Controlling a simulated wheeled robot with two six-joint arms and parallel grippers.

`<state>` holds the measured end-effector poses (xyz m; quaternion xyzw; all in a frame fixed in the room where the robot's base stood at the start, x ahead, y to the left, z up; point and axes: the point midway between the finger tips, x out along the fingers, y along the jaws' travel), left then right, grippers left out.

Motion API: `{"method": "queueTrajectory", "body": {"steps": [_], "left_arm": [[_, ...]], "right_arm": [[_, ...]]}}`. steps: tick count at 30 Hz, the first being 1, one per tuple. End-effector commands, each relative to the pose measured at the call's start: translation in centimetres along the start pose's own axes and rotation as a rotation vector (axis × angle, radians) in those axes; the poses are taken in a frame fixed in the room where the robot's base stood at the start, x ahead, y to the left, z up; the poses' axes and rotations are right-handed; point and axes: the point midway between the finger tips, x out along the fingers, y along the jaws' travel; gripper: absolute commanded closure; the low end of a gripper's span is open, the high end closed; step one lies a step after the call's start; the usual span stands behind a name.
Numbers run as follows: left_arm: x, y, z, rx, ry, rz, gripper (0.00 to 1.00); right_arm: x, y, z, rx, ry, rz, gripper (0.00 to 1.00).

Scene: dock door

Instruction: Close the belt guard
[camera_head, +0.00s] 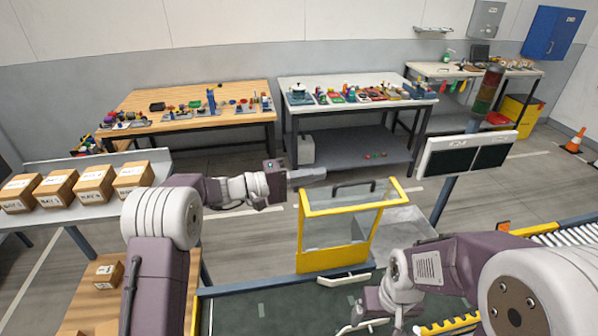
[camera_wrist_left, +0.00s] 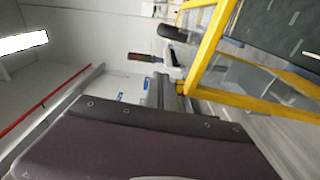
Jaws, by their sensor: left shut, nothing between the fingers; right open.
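The belt guard (camera_head: 337,228) is a clear panel in a yellow frame with a black handle along its top edge. In the head view it stands raised at the far end of the dark green belt (camera_head: 270,308). Its yellow frame also shows at the right of the left wrist view (camera_wrist_left: 208,50), with the black handle (camera_wrist_left: 174,33) near the top. My left gripper (camera_head: 318,174) is shut and empty, beside the guard's upper left corner; whether it touches is unclear. My right gripper (camera_head: 353,303) is open and empty, low over the belt in front of the guard.
Cardboard boxes (camera_head: 95,185) stand on a shelf at the left. A dark two-panel display (camera_head: 466,156) on a post stands right of the guard, near a roller conveyor (camera_head: 575,236). Workbenches with small items line the back. Open floor lies between.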

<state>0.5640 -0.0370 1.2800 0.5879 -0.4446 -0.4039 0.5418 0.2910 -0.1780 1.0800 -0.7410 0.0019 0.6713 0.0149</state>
Motion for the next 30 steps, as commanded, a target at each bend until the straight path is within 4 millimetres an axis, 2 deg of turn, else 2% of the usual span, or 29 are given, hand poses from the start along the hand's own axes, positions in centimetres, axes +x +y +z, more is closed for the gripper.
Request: {"method": "queueTrajectory", "body": {"steps": [1, 4, 9, 13, 25, 30], "left_arm": [[1.2, 0.5, 0.1, -0.002, -0.005, 0.000, 1.00], [3.2, 0.5, 0.1, -0.002, -0.005, 0.000, 1.00], [1.9, 0.4, 2.6, -0.004, -0.001, -0.001, 1.00], [1.6, 0.1, 3.5, -0.001, 0.000, -0.001, 1.00], [1.4, -0.1, 3.8, 0.002, 0.000, 0.000, 1.00], [1.6, -0.7, 3.8, 0.026, -0.001, 0.002, 1.00]], "right_arm": [[-1.1, 0.0, -0.1, 0.000, 0.000, 0.000, 0.15], [-2.0, 0.0, -0.2, 0.000, 0.000, 0.000, 0.15], [-3.1, -0.1, -0.3, 0.000, 0.000, 0.000, 0.15], [-3.4, -0.1, -0.3, 0.000, 0.000, 0.000, 0.15], [-3.3, -0.1, -0.3, 0.000, 0.000, 0.000, 0.15], [-1.7, 0.0, -0.2, 0.000, 0.000, 0.000, 0.15]]}}
